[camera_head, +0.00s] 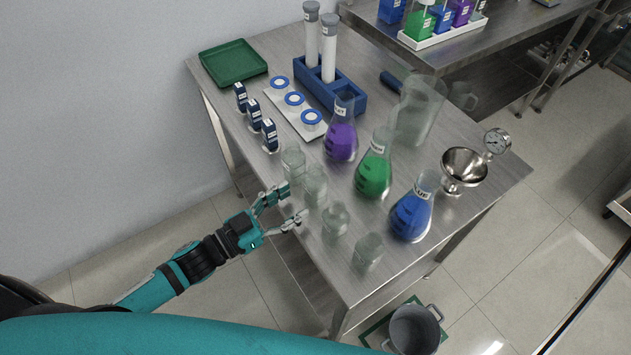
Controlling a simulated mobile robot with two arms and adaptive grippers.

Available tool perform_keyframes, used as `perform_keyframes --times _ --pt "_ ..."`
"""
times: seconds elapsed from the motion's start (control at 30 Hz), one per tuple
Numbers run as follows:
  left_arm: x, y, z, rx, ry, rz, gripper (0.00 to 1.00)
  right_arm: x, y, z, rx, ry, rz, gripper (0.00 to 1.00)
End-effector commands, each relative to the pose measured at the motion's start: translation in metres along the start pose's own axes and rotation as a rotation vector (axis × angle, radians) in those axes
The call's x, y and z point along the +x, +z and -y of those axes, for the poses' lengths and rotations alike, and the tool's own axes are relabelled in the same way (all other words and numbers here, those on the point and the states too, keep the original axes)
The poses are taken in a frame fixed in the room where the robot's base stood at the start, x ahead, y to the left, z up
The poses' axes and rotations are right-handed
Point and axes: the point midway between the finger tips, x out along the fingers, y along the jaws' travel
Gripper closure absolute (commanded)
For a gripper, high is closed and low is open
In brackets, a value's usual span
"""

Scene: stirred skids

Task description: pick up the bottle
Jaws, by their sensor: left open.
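Several small clear glass bottles stand upright along the front left edge of the steel table (290,60). They are a far one (293,161), a second (315,184), a third (336,218) and a near one (368,251). I cannot tell which is the task's bottle. My left gripper (297,201) is open at the table's edge, its fingers pointing toward the second bottle. That bottle is just beyond the fingertips, and nothing shows held. I cannot tell whether a finger touches it. My right gripper is not in view.
Purple (341,140), green (374,174) and blue (411,214) flasks stand behind the bottles. A funnel (464,166), a large beaker (419,108), a blue tube rack (345,100) and a green tray (233,62) are also there. A metal pot (414,330) is on the floor.

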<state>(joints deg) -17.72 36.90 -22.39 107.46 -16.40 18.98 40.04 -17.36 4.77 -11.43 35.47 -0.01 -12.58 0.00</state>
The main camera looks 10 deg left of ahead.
Motion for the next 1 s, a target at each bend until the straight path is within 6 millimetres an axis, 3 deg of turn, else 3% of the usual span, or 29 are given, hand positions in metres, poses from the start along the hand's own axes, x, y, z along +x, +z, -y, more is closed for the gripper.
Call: perform_keyframes --times 0.1,0.27,0.6,0.87,1.0 --pt "0.015 -0.001 0.001 0.0 -0.001 -0.001 0.45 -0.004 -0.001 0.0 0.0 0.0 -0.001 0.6" --pt "0.024 -0.001 0.001 0.001 -0.001 0.0 0.45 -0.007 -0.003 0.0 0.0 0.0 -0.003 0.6" --pt "0.068 -0.006 0.003 -0.001 -0.002 0.0 0.45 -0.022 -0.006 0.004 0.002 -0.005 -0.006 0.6" --pt "0.072 -0.004 0.003 0.0 -0.001 0.002 0.45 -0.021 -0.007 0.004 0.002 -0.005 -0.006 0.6" --pt "0.072 -0.004 0.003 0.0 -0.001 0.002 0.59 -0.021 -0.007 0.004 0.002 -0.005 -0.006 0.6"
